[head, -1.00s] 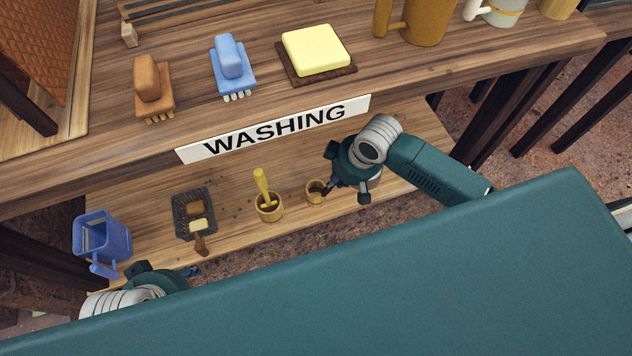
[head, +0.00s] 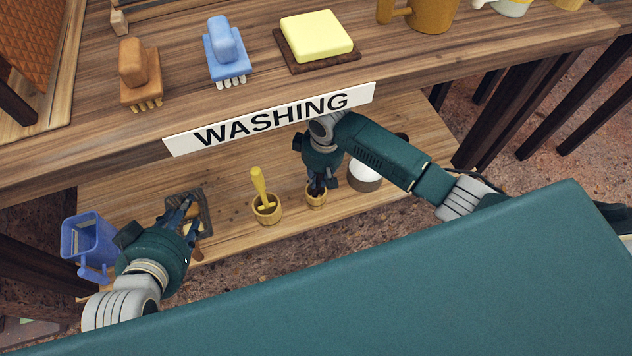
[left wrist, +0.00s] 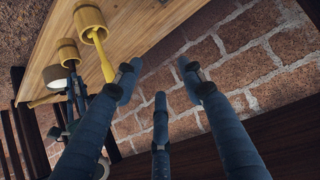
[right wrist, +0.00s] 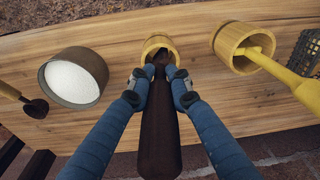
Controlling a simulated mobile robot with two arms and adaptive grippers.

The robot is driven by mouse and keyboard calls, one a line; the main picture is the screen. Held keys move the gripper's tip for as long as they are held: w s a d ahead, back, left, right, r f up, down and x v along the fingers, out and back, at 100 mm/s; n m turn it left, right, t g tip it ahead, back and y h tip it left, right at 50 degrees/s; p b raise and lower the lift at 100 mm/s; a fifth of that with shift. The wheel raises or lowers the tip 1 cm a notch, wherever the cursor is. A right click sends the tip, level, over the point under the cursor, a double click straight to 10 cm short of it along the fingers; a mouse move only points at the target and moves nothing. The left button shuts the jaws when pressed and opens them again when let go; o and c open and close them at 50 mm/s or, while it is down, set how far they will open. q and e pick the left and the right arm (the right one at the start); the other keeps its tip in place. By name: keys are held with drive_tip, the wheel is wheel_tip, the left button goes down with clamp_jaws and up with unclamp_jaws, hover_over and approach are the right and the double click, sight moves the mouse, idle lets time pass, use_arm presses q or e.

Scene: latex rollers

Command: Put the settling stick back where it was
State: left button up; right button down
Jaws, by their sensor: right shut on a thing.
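A dark brown stick (right wrist: 158,135), which I take to be the settling stick, is held between the fingers of my right gripper (right wrist: 160,92). Its far end reaches the mouth of a small wooden cup (right wrist: 158,44); how deep it sits is hidden. In the head view my right gripper (head: 318,184) is right above this cup (head: 316,200) on the lower shelf. My left gripper (head: 181,212) is over the dark rack at the left of the shelf. In the left wrist view the fingers of my left gripper (left wrist: 160,84) are spread and empty.
A wooden cup (head: 267,214) with a yellow pestle (head: 258,182) stands just left of the small cup. A bowl of white stuff (right wrist: 72,78) stands on its other side. A blue container (head: 88,238) and dark rack (head: 206,214) are further left. The upper shelf with the WASHING sign (head: 270,118) overhangs.

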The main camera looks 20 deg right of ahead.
drive_tip(key=shift+w+a+g+h+b, duration=0.35)
drive_tip(key=shift+w+g+h+b, duration=0.05)
drive_tip(key=shift+w+g, duration=0.1)
wheel_tip(320, 180, down, 3)
drive_tip(key=shift+s+d+r+b, duration=0.1)
drive_tip(key=shift+s+r+b, duration=0.1)
drive_tip(key=shift+b, duration=0.2)
use_arm(q)
drive_tip(key=w+d+r+t+h, duration=0.1)
drive_tip(key=w+d+r+t, duration=0.1)
drive_tip(key=w+r+t, duration=0.3)
wheel_tip(320, 180, up, 4)
drive_tip(key=shift+w+d+r+h, duration=0.15)
drive_tip(key=shift+w+d+h, duration=0.2)
drive_tip(key=shift+h, duration=0.05)
use_arm(e)
drive_tip(key=shift+f, duration=0.15)
drive_tip(key=c, duration=1.6)
unclamp_jaws()
